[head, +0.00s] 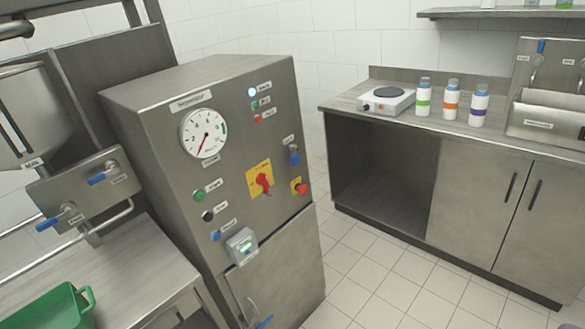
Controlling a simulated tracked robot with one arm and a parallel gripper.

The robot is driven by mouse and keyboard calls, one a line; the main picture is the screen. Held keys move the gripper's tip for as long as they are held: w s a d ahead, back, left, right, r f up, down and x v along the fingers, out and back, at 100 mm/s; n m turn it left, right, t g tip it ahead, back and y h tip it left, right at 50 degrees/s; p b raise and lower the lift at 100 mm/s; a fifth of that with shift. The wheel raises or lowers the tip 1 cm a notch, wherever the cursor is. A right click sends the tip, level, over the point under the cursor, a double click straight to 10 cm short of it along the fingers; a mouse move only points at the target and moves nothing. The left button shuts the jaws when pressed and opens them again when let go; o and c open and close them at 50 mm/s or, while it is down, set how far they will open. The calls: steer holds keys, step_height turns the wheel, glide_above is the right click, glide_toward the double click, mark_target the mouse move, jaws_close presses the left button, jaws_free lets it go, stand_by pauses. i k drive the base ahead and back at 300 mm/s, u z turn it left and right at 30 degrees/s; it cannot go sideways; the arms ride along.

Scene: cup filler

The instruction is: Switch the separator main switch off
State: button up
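The separator cabinet (145,130) is a grey metal box left of centre, tilted in the picture. Its main switch is a red rotary knob (264,183) on a yellow plate (252,172), in the middle of the front panel. I cannot read the knob's setting surely from here. A round white gauge (203,133) sits above left of it. A lit white-blue lamp (252,92) is at the top, with a green lamp (254,106) and a red lamp (258,119) below. My gripper does not show in this view.
A red mushroom button (301,189) and a blue knob (294,159) lie right of the switch. Green (199,196) and black (207,216) buttons lie left. A green crate (52,309) is on the left table. Tiled floor (375,265) is clear before the right counter (345,101).

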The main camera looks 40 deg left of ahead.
mark_target(261, 179)
steer(key=u, duration=0.3)
steer(key=i, duration=1.45)
steer(key=u, duration=0.8)
